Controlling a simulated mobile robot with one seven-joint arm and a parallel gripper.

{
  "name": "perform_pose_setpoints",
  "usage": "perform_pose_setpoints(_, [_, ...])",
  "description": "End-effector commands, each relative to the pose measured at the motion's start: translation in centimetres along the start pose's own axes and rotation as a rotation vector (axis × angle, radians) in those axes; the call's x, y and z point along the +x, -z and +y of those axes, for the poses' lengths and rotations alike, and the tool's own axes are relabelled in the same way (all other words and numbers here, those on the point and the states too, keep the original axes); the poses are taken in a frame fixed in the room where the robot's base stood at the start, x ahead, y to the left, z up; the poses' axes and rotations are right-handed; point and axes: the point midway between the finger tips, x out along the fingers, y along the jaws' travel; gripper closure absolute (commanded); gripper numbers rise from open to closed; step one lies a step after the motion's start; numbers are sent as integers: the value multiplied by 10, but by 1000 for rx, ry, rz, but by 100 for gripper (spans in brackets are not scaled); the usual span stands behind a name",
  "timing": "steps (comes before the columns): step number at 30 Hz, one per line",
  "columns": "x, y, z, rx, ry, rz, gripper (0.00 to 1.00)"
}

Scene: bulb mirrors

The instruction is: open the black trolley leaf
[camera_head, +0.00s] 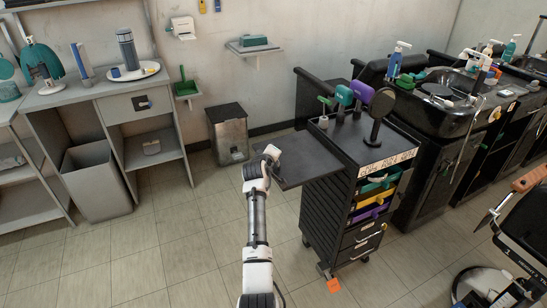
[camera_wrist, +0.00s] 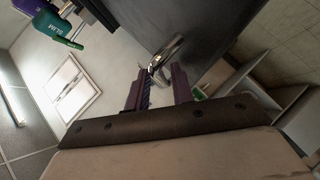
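The black trolley (camera_head: 340,185) stands right of centre in the head view. Its flat black leaf (camera_head: 300,160) sticks out to the left at about top height and looks roughly level. My gripper (camera_head: 271,152) is at the leaf's outer left edge. In the wrist view, the leaf (camera_wrist: 215,30) fills the upper middle, with a shiny metal loop handle (camera_wrist: 166,60) at its edge. My gripper's two dark fingers (camera_wrist: 160,84) are apart, with the handle at or just beyond their tips. I cannot tell whether they touch it.
Brushes and a round black mirror (camera_head: 380,104) stand on the trolley top. A grey pedal bin (camera_head: 228,135) stands by the wall behind the leaf. Black wash basins (camera_head: 440,110) are on the right, a grey desk (camera_head: 115,95) on the left.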

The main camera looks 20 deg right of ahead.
Motion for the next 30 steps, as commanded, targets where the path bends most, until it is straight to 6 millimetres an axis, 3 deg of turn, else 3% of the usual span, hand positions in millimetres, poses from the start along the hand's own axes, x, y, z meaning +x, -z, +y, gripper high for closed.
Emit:
perform_pose_setpoints(8, [-20,-1,-2,0,-1,1,76])
perform_pose_setpoints(24, [-114,0,-2,0,-2,3,76])
perform_pose_setpoints(30, [-134,0,-1,0,0,1,76])
